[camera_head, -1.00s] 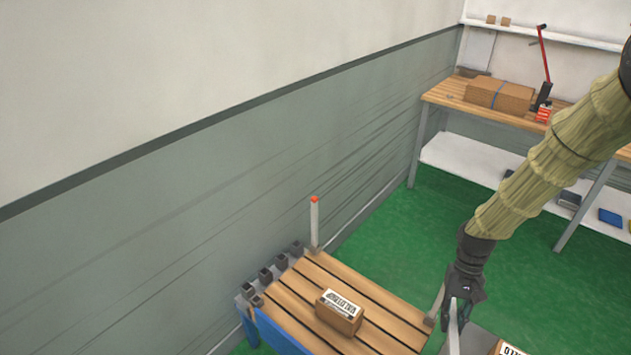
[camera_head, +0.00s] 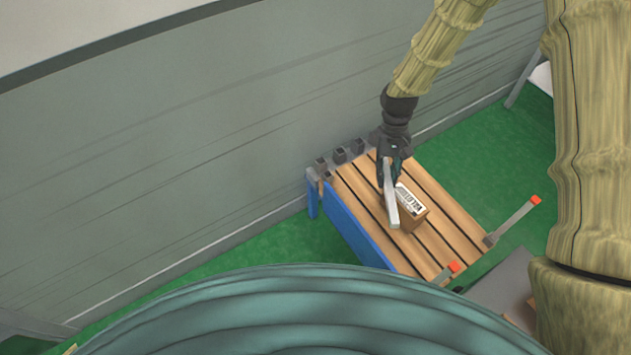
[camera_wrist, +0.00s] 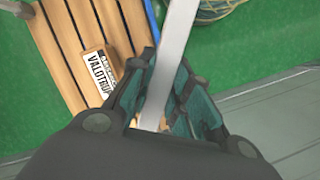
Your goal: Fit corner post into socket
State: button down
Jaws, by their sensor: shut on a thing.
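My gripper (camera_head: 390,178) is shut on a pale grey corner post (camera_head: 391,208), which hangs tilted below the fingers over the slatted wooden platform (camera_head: 445,232). In the wrist view the post (camera_wrist: 177,45) runs up from between the fingers (camera_wrist: 155,118). Several dark square sockets (camera_head: 340,155) stand along the platform's left end. The gripper is just right of them, and the arm hides the platform's back corner. Two other grey posts with orange tips stand at the right corner (camera_head: 515,219) and the front corner (camera_head: 446,273).
A brown labelled box (camera_head: 412,222) lies on the slats, right beside the held post in the picture. A blue side panel (camera_head: 352,228) runs along the platform's near side. The grey wall (camera_head: 200,150) is close behind. Green floor (camera_head: 480,140) is clear behind the platform.

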jog(key=w+a+f+n+t+y+b, duration=0.65)
jog(key=w+a+f+t+b, duration=0.45)
jog(key=w+a+f+b, duration=0.35)
jog(key=w+a+r+t+y+b, duration=0.1)
jog(key=w+r+t+y+b, duration=0.2)
jog(key=w+r+t+b, duration=0.45)
notch_tip(320, 180, down, 12)
jog(key=s+g+b, duration=0.1)
jog(key=g+b, duration=0.1)
jog(key=b, duration=0.5)
jog(key=shift+g, duration=0.35)
jog(key=shift+s+a+f+h, duration=0.1)
jog(key=shift+h, duration=0.15)
jog(key=shift+f, duration=0.1)
jog(key=c, duration=1.8)
grip_release()
jog(key=shift+f+b, duration=0.1)
jog(key=shift+b, duration=0.2)
jog(key=o, duration=0.5)
jog(key=shift+c, duration=0.2)
